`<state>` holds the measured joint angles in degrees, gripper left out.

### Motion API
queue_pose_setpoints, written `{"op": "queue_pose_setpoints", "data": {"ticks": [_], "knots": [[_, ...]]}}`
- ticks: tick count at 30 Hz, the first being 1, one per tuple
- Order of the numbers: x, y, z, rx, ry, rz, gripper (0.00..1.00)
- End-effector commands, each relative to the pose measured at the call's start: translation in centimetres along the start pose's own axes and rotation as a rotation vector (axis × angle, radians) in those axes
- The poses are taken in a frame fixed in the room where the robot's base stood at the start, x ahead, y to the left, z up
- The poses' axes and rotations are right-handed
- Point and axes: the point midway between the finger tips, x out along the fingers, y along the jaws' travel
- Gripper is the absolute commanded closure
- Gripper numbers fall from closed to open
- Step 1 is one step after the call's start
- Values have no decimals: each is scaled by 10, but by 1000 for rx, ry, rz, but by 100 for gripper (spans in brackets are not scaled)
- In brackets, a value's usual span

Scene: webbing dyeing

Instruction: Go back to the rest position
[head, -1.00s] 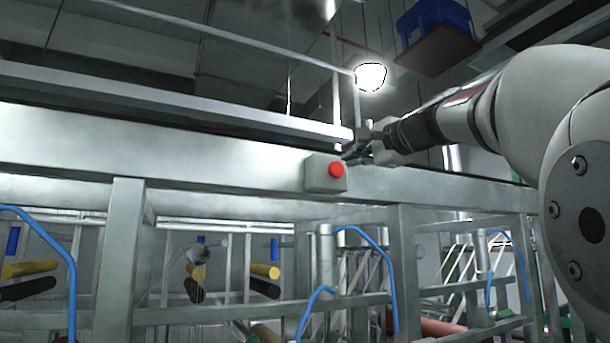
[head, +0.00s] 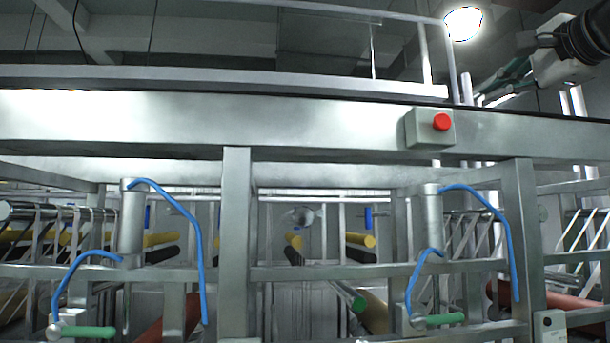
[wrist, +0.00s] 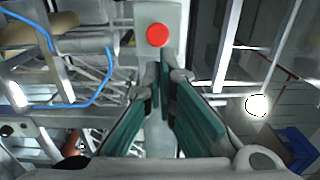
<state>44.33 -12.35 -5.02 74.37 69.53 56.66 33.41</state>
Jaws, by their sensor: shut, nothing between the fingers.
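My gripper (head: 492,90) is at the upper right of the head view, above the machine's top beam and to the right of the red button (head: 442,122). Its green-padded fingers point left and are shut with nothing between them. In the wrist view the fingers (wrist: 162,72) come together just below the red button (wrist: 157,35) as pictured. The button sits on a grey box (head: 420,128) on the beam. The gripper looks apart from the button and box.
The steel beam (head: 200,118) spans the head view. Below it is a frame with blue hoses (head: 198,250), yellow rollers (head: 160,240) and green handles (head: 90,332). A lamp (head: 464,23) hangs above. A blue crate (wrist: 296,145) shows in the wrist view.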

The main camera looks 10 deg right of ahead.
Motion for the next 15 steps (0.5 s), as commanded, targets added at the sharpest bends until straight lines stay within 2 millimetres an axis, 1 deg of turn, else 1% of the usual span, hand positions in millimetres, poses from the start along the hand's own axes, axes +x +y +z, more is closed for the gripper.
{"op": "queue_pose_setpoints", "data": {"ticks": [6,8,11,14,15], "knots": [[0,0,0,-1,0,1,100],[2,5,3,-5,-3,11,100],[6,29,16,-38,-20,64,100],[12,75,40,-108,-57,166,100],[13,99,52,-148,-78,216,100]]}}
